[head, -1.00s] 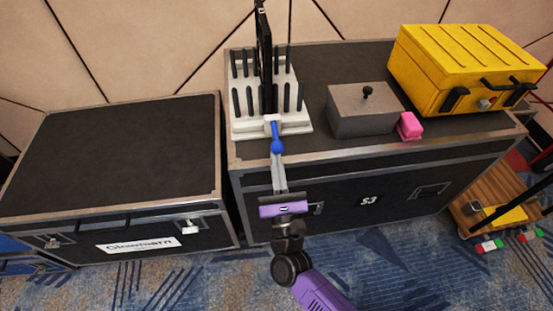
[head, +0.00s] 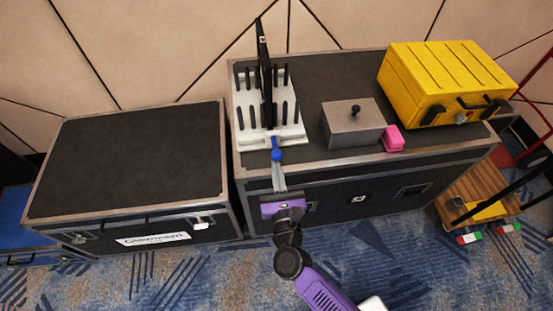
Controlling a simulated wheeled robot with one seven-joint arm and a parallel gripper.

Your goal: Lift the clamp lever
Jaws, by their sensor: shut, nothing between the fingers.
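The clamp lever (head: 277,149) is a blue handle at the front of a white rack (head: 291,136) with black upright pegs. A thin black panel (head: 264,75) stands upright in the rack. My gripper (head: 278,164) is purple with grey fingers, in front of the rack. Its fingers are shut, with their tips at the lower end of the blue lever. I cannot tell whether they touch it. The lever's lower end is partly hidden by the fingertips.
The rack stands on a black flight case (head: 320,68). To its right are a grey box (head: 352,125) with a black knob, a pink block (head: 393,138) and a yellow case (head: 447,80). A lower black case (head: 130,155) on the left has a clear top.

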